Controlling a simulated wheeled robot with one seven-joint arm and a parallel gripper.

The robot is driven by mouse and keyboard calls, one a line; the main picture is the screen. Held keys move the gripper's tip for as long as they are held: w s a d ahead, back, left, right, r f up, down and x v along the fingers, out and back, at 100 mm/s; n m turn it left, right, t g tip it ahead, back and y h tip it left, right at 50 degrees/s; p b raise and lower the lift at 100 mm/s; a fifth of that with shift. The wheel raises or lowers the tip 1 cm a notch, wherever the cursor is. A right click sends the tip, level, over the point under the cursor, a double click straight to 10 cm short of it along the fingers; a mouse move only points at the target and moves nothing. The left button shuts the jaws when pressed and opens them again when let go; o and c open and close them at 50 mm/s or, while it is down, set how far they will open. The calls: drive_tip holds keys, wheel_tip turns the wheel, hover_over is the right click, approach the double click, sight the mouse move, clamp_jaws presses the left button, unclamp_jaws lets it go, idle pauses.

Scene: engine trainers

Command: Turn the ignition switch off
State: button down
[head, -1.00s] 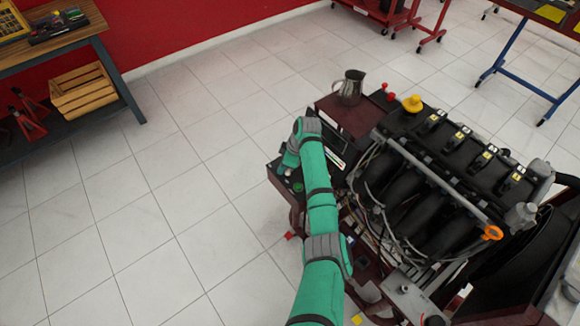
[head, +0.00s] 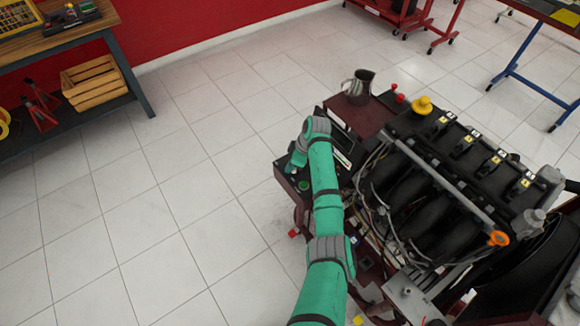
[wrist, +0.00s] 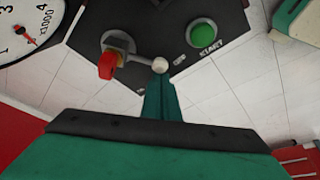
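In the wrist view the ignition switch (wrist: 118,44) sits on the dark control panel. It has a round grey base, a red and yellow piece, and a grey lever ending in a pale ball (wrist: 160,65) that points right and slightly down. My gripper (wrist: 160,84) shows as one narrow green piece with its fingers together. Its tip is at or just below the ball in the picture; whether it touches cannot be told. Nothing shows held between the fingers. In the head view my gripper is over the panel (head: 287,176), and the switch cannot be made out.
A green START button (wrist: 203,34) lies right of the switch, and a gauge (wrist: 25,30) at the upper left. The engine (head: 420,180) stands right of my arm, with a metal jug (head: 358,85) behind the panel. The tiled floor at left is clear.

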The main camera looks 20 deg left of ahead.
drive_tip(key=shift+a, duration=0.25)
drive_tip(key=a, duration=0.1)
drive_tip(key=a+r, duration=0.1)
drive_tip(key=a, duration=0.1)
drive_tip(key=shift+s+a, duration=0.15)
drive_tip(key=shift+s, duration=0.05)
drive_tip(key=v, duration=0.9)
